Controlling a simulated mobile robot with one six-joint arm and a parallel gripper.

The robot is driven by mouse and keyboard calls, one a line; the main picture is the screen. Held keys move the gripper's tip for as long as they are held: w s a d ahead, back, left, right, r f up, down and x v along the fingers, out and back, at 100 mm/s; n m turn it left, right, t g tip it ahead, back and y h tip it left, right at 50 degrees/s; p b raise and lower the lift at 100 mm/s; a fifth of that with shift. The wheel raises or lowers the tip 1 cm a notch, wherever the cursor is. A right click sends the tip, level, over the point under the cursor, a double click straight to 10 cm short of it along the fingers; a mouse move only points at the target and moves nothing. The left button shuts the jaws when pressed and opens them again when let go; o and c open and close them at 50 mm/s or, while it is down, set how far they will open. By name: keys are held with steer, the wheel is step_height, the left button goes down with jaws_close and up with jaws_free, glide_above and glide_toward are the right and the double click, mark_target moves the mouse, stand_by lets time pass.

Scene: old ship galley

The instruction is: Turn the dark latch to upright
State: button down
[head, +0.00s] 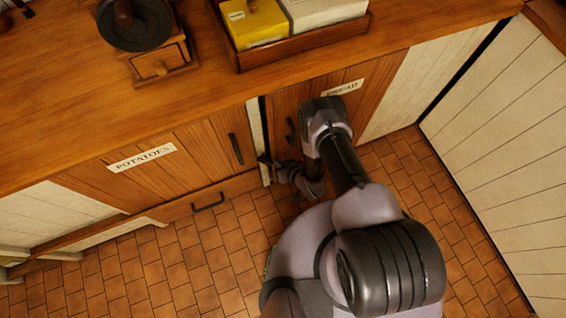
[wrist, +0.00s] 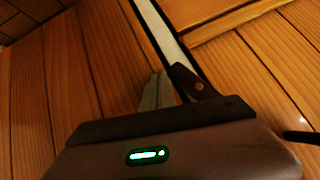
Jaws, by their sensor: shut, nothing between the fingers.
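The dark latch (wrist: 184,77) shows in the wrist view as a short bar with a brass-coloured pivot. It lies at the pale strip between two wooden doors and is tilted a little from the line of that strip. My gripper (wrist: 160,80) has its grey fingers together and empty, just left of the latch. The fingertips are beside the latch's upper end; I cannot tell whether they touch it. The latch's lower part is hidden behind my gripper body. In the head view my gripper (head: 270,168) is low at the strip, and the latch cannot be told apart there.
The potatoes door (head: 190,160) is left of the strip and the bread door (head: 345,103) is right. Both have dark upright handles (head: 235,148). A drawer handle (head: 208,202) sits lower left. The counter holds a grinder (head: 160,58) and a wooden tray (head: 300,43). Tiled floor is clear.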

steer(key=shift+a+f, duration=0.1)
steer(key=shift+f, duration=0.1)
steer(key=shift+a+f+m+y+b, duration=0.1)
steer(key=shift+f+m+y+b, duration=0.1)
steer(key=shift+m+y+b, duration=0.15)
stand_by(1.9)
